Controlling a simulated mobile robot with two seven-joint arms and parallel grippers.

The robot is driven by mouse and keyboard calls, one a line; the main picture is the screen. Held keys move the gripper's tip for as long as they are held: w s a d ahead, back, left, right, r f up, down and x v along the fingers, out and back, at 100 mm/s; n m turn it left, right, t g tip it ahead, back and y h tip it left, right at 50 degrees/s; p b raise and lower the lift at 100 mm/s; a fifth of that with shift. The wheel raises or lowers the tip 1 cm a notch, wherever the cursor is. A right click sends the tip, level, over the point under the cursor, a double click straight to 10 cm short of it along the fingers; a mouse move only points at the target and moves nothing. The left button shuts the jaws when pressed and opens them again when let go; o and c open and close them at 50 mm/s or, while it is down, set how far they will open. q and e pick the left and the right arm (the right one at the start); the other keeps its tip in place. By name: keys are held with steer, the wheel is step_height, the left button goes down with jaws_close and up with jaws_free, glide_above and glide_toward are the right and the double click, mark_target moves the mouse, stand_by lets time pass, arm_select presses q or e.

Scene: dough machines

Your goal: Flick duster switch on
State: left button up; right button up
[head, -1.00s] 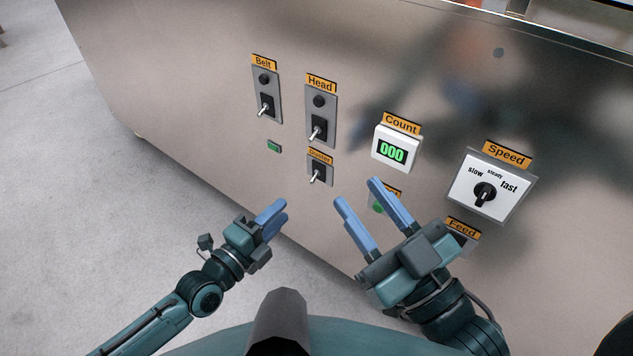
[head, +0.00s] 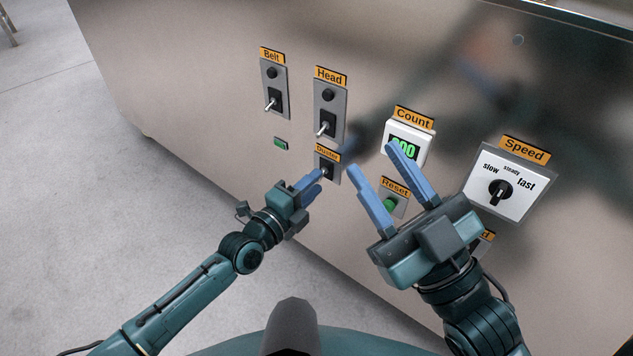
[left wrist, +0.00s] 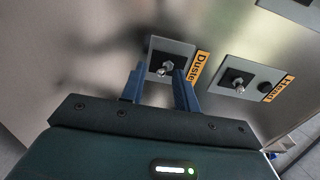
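The duster switch (head: 330,165) is a small grey plate with a dark toggle base, under an orange "Duster" label on the steel machine front. My left gripper (head: 318,180) is at its lower left and hides part of it. In the left wrist view, the duster switch's metal lever (left wrist: 166,67) shows just beyond and between the tips of my left gripper (left wrist: 160,82). Its fingers are apart with nothing held; I cannot tell if they touch the lever. My right gripper (head: 376,162) is open and empty in front of the count display and reset button.
The head switch (head: 325,125) is just above the duster switch, the belt switch (head: 271,100) further left. A small green light (head: 280,143) is below the belt switch. The count display (head: 410,138), reset button (head: 389,205) and speed dial (head: 499,192) are to the right.

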arm_select(q)
steer(key=shift+r, duration=0.1)
steer(key=shift+r+p, duration=1.3)
steer(key=shift+p, duration=0.1)
steer(key=shift+f, duration=0.1)
steer(key=shift+s+f, duration=0.1)
steer(key=shift+s+a+f, duration=0.1)
steer(key=shift+a, duration=0.05)
steer(key=p+v, duration=0.3)
steer(key=v, duration=0.3)
stand_by(0.4)
